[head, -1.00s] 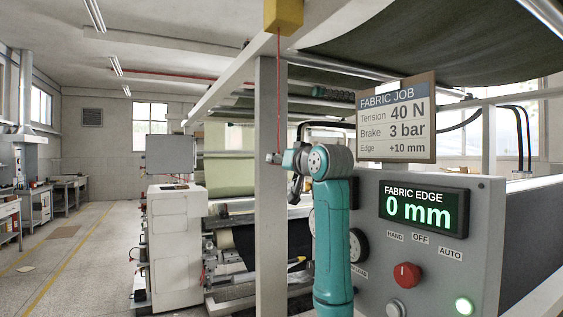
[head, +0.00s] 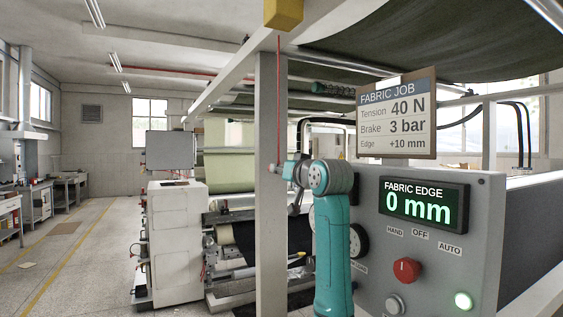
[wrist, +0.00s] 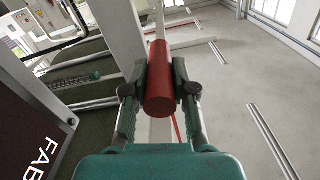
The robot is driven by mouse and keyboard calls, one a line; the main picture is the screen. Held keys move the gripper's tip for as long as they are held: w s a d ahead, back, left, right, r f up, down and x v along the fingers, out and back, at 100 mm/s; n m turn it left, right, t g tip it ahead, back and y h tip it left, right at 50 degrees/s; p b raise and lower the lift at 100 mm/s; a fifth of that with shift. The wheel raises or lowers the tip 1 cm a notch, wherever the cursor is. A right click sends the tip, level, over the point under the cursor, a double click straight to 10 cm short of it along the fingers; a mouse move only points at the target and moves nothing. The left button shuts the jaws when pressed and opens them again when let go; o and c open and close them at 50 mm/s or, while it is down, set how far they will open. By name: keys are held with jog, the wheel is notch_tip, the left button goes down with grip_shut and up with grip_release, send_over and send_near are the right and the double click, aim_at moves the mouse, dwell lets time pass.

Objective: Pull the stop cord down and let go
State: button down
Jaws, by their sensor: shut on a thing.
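The stop cord (head: 278,95) is a thin red line hanging straight down from a yellow box (head: 284,15) on the overhead beam in the head view. Its lower end meets my gripper (head: 278,168) in front of the pale post. In the wrist view the red cylindrical handle (wrist: 160,85) lies between the two fingers of my gripper (wrist: 160,92), which are shut on it from both sides. In the head view the handle is mostly hidden by the gripper.
A grey post (head: 270,230) stands close behind the gripper. A control panel (head: 430,260) with a green "0 mm" display (head: 424,205) and a red knob (head: 406,270) stands to the right. A job sign (head: 396,115) hangs above it. Open floor (head: 95,270) lies at left.

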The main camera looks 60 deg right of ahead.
jog(key=shift+f, duration=0.2)
jog(key=c, duration=0.9)
grip_release()
jog(key=v, duration=1.2)
